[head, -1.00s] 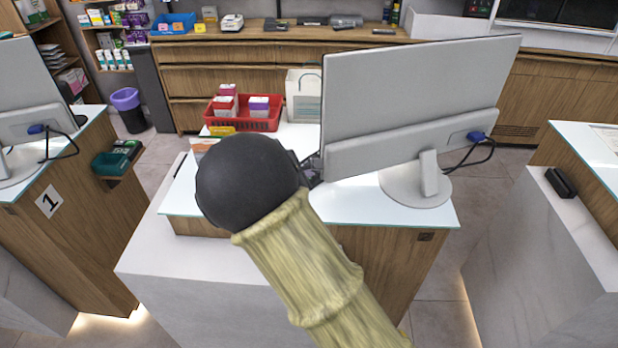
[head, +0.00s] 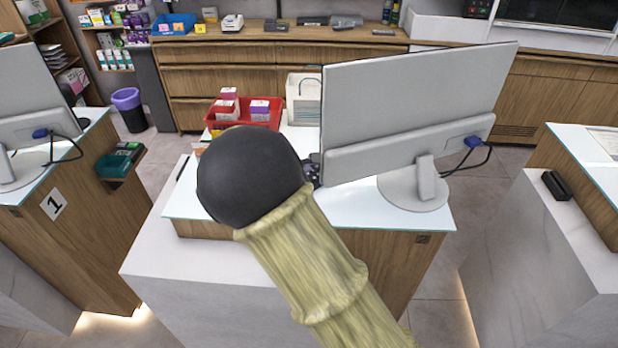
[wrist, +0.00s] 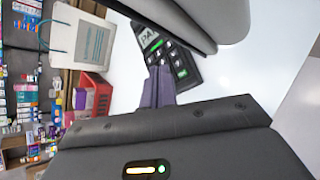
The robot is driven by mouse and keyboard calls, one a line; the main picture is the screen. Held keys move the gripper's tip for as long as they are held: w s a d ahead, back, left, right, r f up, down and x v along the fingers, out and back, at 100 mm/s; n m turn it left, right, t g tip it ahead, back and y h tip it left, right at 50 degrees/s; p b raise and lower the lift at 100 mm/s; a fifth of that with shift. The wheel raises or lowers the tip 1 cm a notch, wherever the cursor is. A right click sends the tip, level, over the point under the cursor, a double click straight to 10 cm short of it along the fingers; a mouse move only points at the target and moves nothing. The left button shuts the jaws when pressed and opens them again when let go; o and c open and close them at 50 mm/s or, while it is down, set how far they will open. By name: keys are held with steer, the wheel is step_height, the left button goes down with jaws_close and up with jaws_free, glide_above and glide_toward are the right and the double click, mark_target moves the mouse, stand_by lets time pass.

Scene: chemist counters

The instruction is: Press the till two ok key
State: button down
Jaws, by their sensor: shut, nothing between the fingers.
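A dark card terminal (wrist: 182,70) with a lit screen and rows of keys shows in the wrist view on the white counter top. A green key (wrist: 181,73) is visible near its lower right end. My gripper (wrist: 158,72) is shut and empty, its fingertips by the near left edge of the keypad. I cannot tell whether they touch it. In the head view the terminal and fingers are mostly hidden behind my own dark round arm joint and the monitor; only a small dark part shows between them.
A large grey monitor (head: 410,110) stands on the middle counter (head: 345,210), close to the right of my arm. A red basket (head: 270,122) with boxes and a white bag (head: 303,98) are behind. The counter marked 1 (head: 54,204) is to the left.

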step_height(320, 180, up, 3)
steer(key=shift+s+a+f+p, duration=0.15)
steer(key=shift+f+p, duration=0.05)
steer(key=shift+p, duration=0.55)
steer(key=shift+f, duration=0.1)
